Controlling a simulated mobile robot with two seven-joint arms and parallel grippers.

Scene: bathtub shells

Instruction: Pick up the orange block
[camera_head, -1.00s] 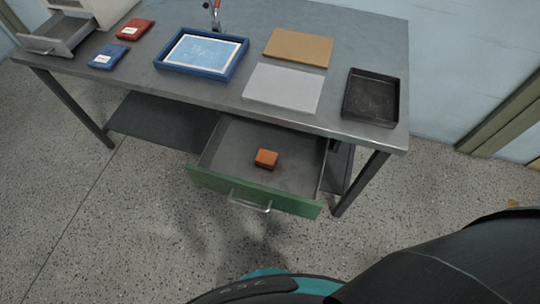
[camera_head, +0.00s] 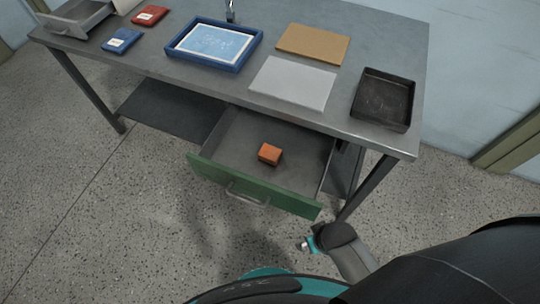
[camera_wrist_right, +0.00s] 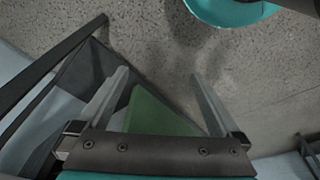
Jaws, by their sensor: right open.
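The orange block (camera_head: 269,153) lies on the floor of an open drawer (camera_head: 228,152) with a green front (camera_head: 255,187) and a metal handle. The drawer is pulled out beneath the metal table. My right arm comes in from the lower right of the head view and its end is near the drawer's front right corner, apart from the block. In the right wrist view, my right gripper (camera_wrist_right: 159,75) is open with nothing between its fingers. The green drawer front also shows there (camera_wrist_right: 155,115); the block does not show. My left gripper is not in view.
The metal table (camera_head: 160,76) carries a blue framed tray (camera_head: 176,50), a tan board (camera_head: 313,43), a grey sheet (camera_head: 293,82), a black tray (camera_head: 384,98), and red (camera_head: 149,15) and blue (camera_head: 121,40) boxes. Table legs flank the drawer. The speckled floor in front is clear.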

